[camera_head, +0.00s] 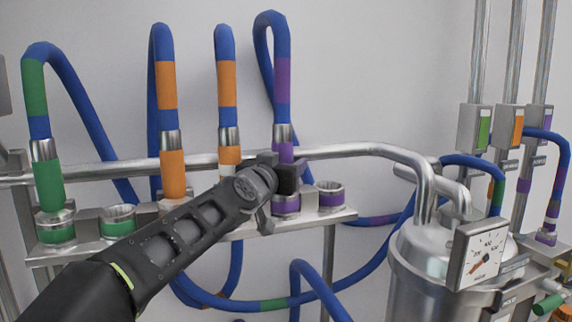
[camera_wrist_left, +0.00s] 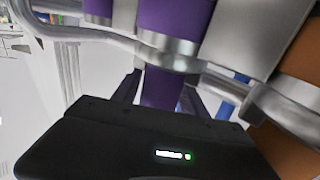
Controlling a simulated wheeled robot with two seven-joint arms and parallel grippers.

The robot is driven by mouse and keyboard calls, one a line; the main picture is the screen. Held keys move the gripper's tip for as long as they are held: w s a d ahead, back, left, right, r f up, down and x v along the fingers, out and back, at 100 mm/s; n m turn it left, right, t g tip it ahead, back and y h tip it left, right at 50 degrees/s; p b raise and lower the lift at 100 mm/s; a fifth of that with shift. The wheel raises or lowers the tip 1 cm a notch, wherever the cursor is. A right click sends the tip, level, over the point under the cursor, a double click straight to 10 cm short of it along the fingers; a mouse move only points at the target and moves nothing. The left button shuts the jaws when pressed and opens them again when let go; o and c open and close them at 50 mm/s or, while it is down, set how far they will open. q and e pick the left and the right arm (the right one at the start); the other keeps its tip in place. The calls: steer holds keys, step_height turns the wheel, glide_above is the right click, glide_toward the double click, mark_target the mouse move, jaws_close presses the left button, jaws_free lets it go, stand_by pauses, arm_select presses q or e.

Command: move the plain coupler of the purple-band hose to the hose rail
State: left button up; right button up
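The blue hose with the purple band (camera_head: 283,75) arches up at the middle of the head view. Its metal ferrule (camera_head: 283,133) and purple coupler sleeve (camera_head: 283,152) point down, upright, above a purple-ringed socket (camera_head: 286,206) on the hose rail (camera_head: 345,216). My left gripper (camera_head: 285,176) is at this coupler and hides its lower end, so I cannot tell whether it is seated. In the left wrist view the purple sleeve (camera_wrist_left: 162,92) lies between the two dark fingers; contact is unclear. My right gripper is not in view.
A second purple-ringed socket (camera_head: 329,195) stands open to the right. Orange-banded hoses (camera_head: 167,85) and a green-banded hose (camera_head: 34,90) stand to the left. An empty green-ringed socket (camera_head: 118,221) is nearby. A metal vessel with a gauge (camera_head: 480,255) stands at the right.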

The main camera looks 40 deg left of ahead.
arm_select(q)
steer(key=shift+o, duration=1.4)
steer(key=shift+f, duration=0.1)
steer(key=b+v, duration=0.2)
steer(key=v, duration=0.6)
steer(key=shift+b, duration=0.35)
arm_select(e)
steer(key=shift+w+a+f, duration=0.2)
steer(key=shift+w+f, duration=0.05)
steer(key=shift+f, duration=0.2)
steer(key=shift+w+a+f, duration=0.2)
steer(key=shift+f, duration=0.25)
